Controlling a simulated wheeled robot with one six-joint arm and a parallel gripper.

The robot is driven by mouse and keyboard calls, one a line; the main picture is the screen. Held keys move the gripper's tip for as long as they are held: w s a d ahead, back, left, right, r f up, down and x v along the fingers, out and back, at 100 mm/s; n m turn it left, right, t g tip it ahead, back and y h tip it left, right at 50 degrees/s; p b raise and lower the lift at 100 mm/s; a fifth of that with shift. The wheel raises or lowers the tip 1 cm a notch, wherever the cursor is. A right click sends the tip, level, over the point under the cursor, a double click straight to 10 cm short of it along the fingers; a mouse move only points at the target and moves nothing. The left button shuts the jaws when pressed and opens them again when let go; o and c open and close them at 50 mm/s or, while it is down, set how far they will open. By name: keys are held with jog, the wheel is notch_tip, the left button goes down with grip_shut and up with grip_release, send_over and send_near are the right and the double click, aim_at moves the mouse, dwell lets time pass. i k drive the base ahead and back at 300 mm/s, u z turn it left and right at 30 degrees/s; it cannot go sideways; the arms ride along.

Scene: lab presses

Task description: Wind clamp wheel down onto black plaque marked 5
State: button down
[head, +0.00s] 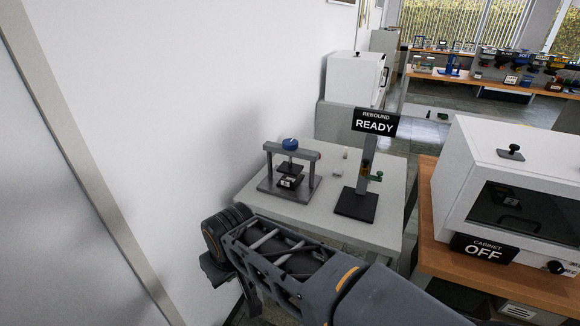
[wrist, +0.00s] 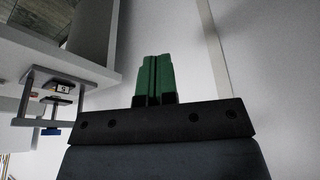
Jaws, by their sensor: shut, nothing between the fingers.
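The clamp is a grey frame (head: 262,183) on a white table in the head view, with a blue wheel (head: 290,144) on top of its crossbar. A black plaque (head: 288,181) with a pale marking sits under the clamp's dark press plate. In the wrist view the clamp frame (wrist: 40,72) appears upside down at the left, with the plaque marked 5 (wrist: 63,89) and the blue wheel (wrist: 51,131). My gripper (wrist: 154,62) has green fingers, shut and empty, pointing past the clamp toward a blank wall. My gripper's fingers are hidden in the head view.
A rebound stand with a READY sign (head: 374,123) stands right of the clamp on the white table (head: 385,222). Small pale pieces lie between them. A white cabinet marked OFF (head: 485,249) stands on a wooden bench at right. A wall is close at left.

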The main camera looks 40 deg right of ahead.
aim_at(289, 144)
jog(key=u, duration=0.05)
jog(key=k, duration=0.5)
jog(key=z, duration=1)
jog(key=i, duration=0.75)
jog(key=z, duration=0.1)
